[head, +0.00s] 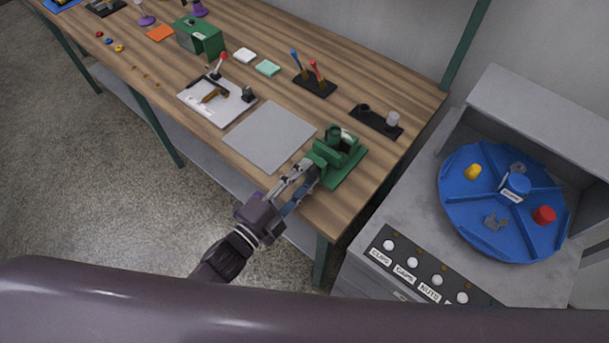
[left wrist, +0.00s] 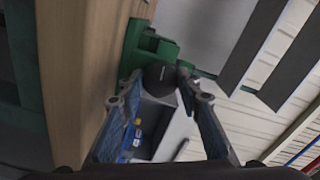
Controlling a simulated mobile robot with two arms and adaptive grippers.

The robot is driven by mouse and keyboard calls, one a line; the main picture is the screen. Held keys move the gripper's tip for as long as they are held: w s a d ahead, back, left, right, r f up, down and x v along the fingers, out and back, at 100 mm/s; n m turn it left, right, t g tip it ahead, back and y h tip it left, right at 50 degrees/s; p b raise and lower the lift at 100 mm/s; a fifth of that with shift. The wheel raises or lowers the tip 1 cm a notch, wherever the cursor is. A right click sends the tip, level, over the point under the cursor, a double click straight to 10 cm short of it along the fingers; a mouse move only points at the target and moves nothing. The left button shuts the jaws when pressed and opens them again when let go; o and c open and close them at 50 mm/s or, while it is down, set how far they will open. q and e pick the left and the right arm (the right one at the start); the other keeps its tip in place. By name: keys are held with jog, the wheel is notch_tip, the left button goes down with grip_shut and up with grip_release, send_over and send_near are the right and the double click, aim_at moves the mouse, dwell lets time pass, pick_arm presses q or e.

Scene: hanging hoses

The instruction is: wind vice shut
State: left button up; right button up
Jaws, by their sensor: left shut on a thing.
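The green vice (head: 338,156) stands on its base at the front right corner of the wooden bench. A small pale piece (head: 347,138) shows at its top; I cannot tell whether the jaws grip it. My left gripper (head: 309,174) reaches the vice's front side from the bench edge. In the left wrist view, the fingers of my left gripper (left wrist: 157,80) close on a dark round knob (left wrist: 160,72) in front of the green vice body (left wrist: 147,45). The gap between the jaws is too small to judge. My right gripper is out of view.
A grey plate (head: 270,136) lies left of the vice, and a black stand (head: 376,122) with a pale cylinder is behind it. A white board (head: 217,100) with a small clamp lies farther left. A blue turntable (head: 505,202) with several parts stands right of the bench.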

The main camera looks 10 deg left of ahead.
pick_arm(q)
jog(key=m, duration=0.2)
jog(key=shift+f+m+b, duration=0.2)
jog(key=shift+m+b, duration=0.15)
jog(key=shift+m, duration=0.05)
jog(key=m+b, duration=0.1)
jog(key=m, duration=0.2)
jog(key=shift+m, duration=0.3)
jog(key=m+b, duration=0.2)
jog(key=m, duration=0.2)
jog(key=shift+r+m+b, duration=0.1)
jog(key=shift+m+b, duration=0.35)
jog(key=shift+m, duration=0.75)
jog(key=o, duration=1.2)
jog(key=shift+c, duration=0.2)
jog(key=shift+r, duration=0.1)
jog(key=v, duration=1.2)
